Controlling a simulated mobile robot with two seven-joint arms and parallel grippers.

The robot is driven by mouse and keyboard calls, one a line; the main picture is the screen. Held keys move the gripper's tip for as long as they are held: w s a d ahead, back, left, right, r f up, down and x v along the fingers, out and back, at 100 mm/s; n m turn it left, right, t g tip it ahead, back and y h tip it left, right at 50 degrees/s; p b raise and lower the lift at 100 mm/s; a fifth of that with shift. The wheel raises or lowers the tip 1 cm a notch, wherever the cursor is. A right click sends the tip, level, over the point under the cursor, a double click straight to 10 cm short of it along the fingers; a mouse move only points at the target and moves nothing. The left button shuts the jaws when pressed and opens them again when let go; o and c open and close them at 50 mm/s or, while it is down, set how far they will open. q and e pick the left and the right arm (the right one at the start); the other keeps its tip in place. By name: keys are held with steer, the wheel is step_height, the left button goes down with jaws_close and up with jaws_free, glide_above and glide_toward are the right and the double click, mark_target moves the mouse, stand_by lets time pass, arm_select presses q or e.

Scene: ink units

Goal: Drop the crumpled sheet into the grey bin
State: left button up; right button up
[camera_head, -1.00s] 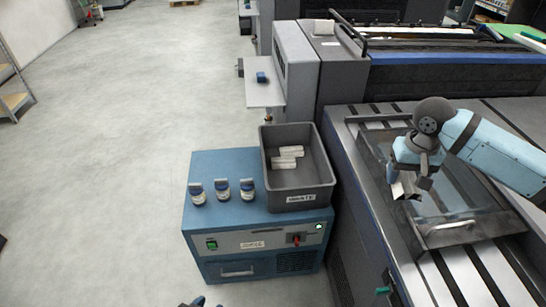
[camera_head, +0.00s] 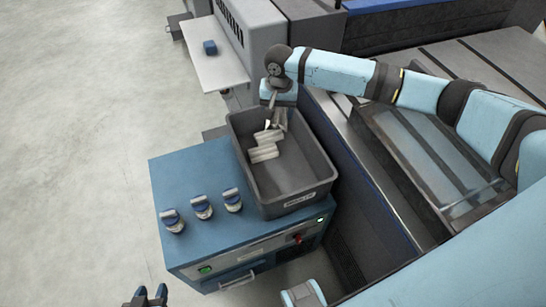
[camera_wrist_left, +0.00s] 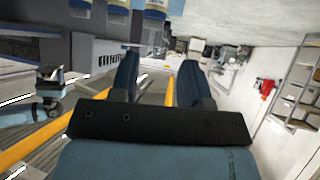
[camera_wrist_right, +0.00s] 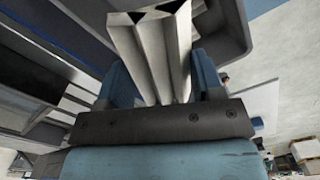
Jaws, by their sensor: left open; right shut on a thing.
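The grey bin (camera_head: 318,196) stands on the blue cabinet, with pale folded pieces (camera_head: 263,153) lying inside. My right gripper (camera_head: 277,112) is over the bin's far end, pointing down. It is shut on the crumpled sheet (camera_wrist_right: 150,55), a pale grey pleated piece that fills the space between the fingers in the right wrist view.
The blue cabinet (camera_head: 185,185) also bears several small blue-and-white jars (camera_head: 202,207) left of the bin. A grey machine with a clear cover (camera_head: 425,160) stands to the right. A shelf (camera_head: 218,68) with a blue block (camera_head: 210,47) is behind. The floor at left is clear.

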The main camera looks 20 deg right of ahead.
arm_select(q)
steer(key=f+b, duration=0.1)
steer(key=b, duration=0.2)
steer(key=f+b, duration=0.2)
steer(key=b, duration=0.1)
steer(key=w+f+b, duration=0.1)
steer(key=f+b, duration=0.1)
steer(key=b, duration=0.1)
steer(key=shift+d, duration=0.25)
arm_select(e)
step_height(320, 180, down, 15)
steer(key=d+m, duration=0.2)
steer(key=m, duration=0.1)
steer(key=shift+w+d+r+m, duration=0.15)
steer(key=shift+w+d+m, duration=0.05)
steer(key=shift+w+m, duration=0.15)
steer(key=o, duration=1)
step_height(320, 180, up, 14)
steer(key=shift+f+p, duration=0.1)
steer(key=shift+p, duration=0.9)
arm_select(q)
steer(key=shift+s+r+n, duration=0.15)
steer(key=shift+r+n, duration=0.15)
